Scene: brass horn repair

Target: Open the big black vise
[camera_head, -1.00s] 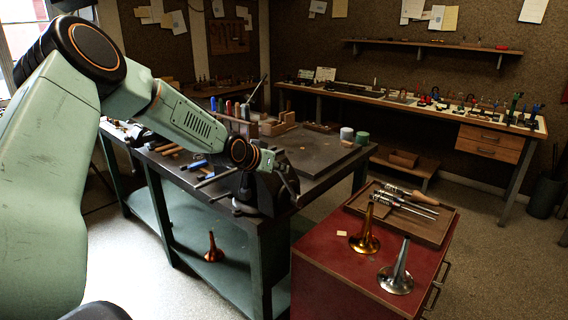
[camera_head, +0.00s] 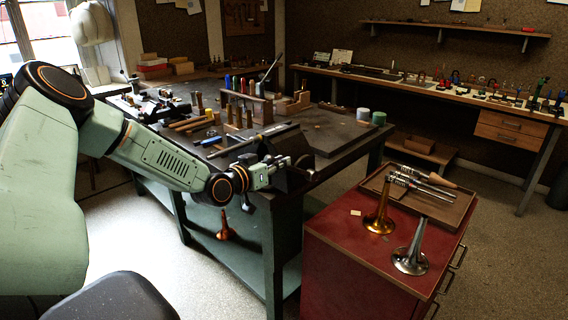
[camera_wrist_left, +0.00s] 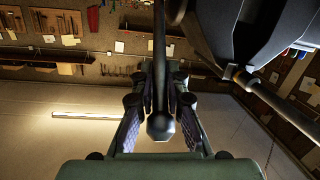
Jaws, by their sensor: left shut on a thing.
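The big black vise (camera_head: 294,180) is mounted at the near right corner of the dark workbench, partly hidden behind my left gripper. Its dark body also shows at the upper right in the left wrist view (camera_wrist_left: 245,32). My left gripper (camera_head: 282,165) reaches the vise from the left. In the left wrist view, my left gripper's padded fingers (camera_wrist_left: 159,118) are shut on a dark handle bar (camera_wrist_left: 159,65) with a ball end, which lies between them. I cannot tell how far apart the vise jaws stand. My right gripper is not in view.
The workbench (camera_head: 335,135) holds several hand tools and a wooden rack. A red cabinet (camera_head: 330,236) stands to the right, with a brass bell (camera_head: 379,212), a silver bell (camera_head: 411,255) and a tool tray on top. Open floor lies in front.

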